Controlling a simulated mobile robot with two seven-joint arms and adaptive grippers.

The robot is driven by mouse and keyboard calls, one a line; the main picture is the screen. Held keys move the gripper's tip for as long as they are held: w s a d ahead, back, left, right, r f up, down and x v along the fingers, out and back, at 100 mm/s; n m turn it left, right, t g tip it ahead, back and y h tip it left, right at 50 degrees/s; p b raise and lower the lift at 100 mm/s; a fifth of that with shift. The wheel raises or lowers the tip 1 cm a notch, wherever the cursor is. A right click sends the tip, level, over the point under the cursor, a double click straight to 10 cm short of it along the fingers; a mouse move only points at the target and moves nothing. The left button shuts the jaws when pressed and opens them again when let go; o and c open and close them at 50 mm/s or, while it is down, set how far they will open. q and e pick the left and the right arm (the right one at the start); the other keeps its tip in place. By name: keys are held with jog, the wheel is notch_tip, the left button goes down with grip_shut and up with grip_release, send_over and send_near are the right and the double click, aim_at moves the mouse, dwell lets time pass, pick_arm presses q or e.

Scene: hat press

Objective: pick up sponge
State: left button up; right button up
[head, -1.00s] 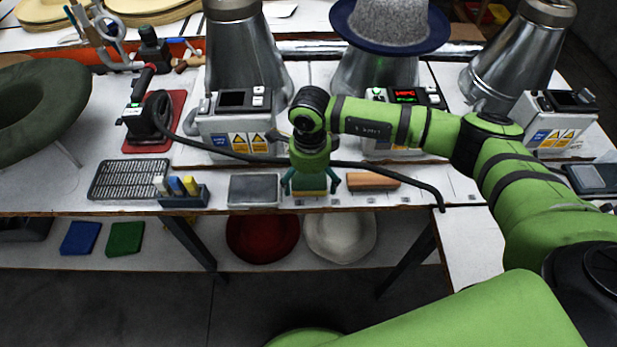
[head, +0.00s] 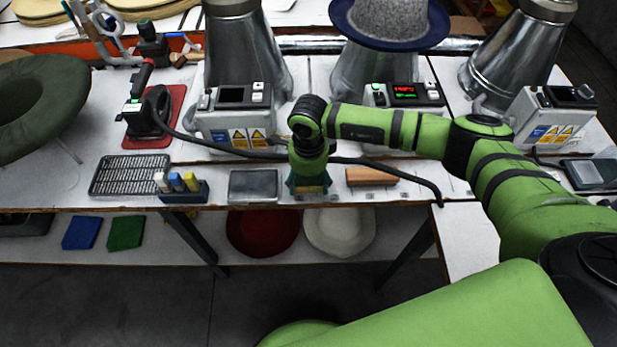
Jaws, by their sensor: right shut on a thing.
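The sponge (head: 311,189) sits at the front edge of the white bench, between a grey metal block and a brown block. Only a small yellow and dark green strip of it shows below my fingers. My right gripper (head: 309,185) points down over the sponge and is shut on it. The gripper body hides most of the sponge, and I cannot tell whether it is lifted off the bench. My left gripper is not in view.
The grey block (head: 253,186) and brown block (head: 371,176) flank the gripper closely. A black cable (head: 400,174) runs across the bench. A marker holder (head: 184,193) and wire rack (head: 130,175) are left. Metal hat forms with control boxes (head: 238,115) stand behind.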

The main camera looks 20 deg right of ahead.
jog(key=shift+w+r, duration=0.1)
jog(key=shift+r, duration=0.35)
notch_tip(320, 180, up, 3)
jog(key=shift+f+b, duration=0.2)
jog(key=shift+b, duration=0.7)
jog(key=s+d+r+b, duration=0.3)
jog(key=s+d+r, duration=0.3)
jog(key=s, duration=0.4)
jog(key=shift+d+r, duration=0.2)
jog(key=shift+r, duration=0.55)
jog(key=shift+w, duration=0.1)
jog(key=shift+c, duration=0.2)
